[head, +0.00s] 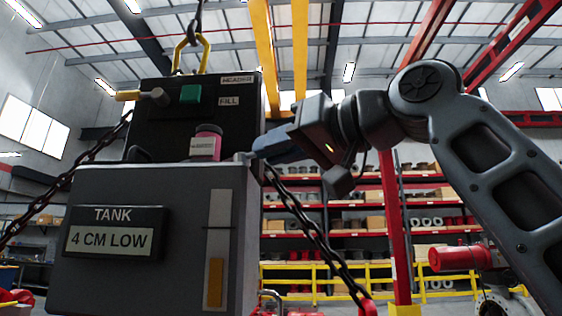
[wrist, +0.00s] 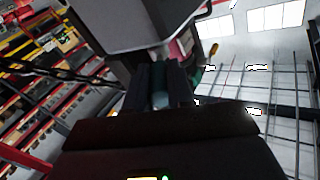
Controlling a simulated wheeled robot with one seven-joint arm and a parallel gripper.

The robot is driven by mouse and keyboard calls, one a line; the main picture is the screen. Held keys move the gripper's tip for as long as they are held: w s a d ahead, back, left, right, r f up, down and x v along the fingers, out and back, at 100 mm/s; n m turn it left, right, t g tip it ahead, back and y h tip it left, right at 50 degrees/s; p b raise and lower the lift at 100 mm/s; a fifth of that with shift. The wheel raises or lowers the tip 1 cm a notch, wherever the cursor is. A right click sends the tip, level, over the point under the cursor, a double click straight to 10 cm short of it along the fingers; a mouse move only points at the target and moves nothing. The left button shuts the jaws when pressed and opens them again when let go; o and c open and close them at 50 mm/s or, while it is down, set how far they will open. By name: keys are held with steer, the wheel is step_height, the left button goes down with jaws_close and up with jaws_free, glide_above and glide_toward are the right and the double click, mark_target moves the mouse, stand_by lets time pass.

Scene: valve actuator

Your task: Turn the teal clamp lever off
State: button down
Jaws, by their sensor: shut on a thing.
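In the wrist view the teal clamp lever (wrist: 160,76) lies between the two dark fingers of my gripper (wrist: 160,88), which are shut on it. Only a narrow strip of the lever shows there. In the head view my gripper (head: 262,150) reaches in from the right to the top right edge of the grey tank box (head: 150,190). The lever itself is hidden by the gripper there, so its angle is hard to tell.
A pink-labelled bottle (head: 206,143) stands on the tank just left of my gripper. Behind it is a dark header box (head: 245,122) with a green square (head: 191,94) and a yellow-tipped handle (head: 128,95). A chain (head: 312,232) hangs below my gripper.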

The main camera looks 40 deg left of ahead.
mark_target(241, 156)
steer(key=s+a+m+t+h+b, duration=0.1)
steer(key=s+m+t+h, duration=0.4)
steer(key=t, duration=0.8)
steer(key=shift+s+a+m+h+b, duration=0.3)
steer(key=shift+a+m+h, duration=0.65)
steer(key=shift+m, duration=1.45)
steer(key=c, duration=1)
jaws_free()
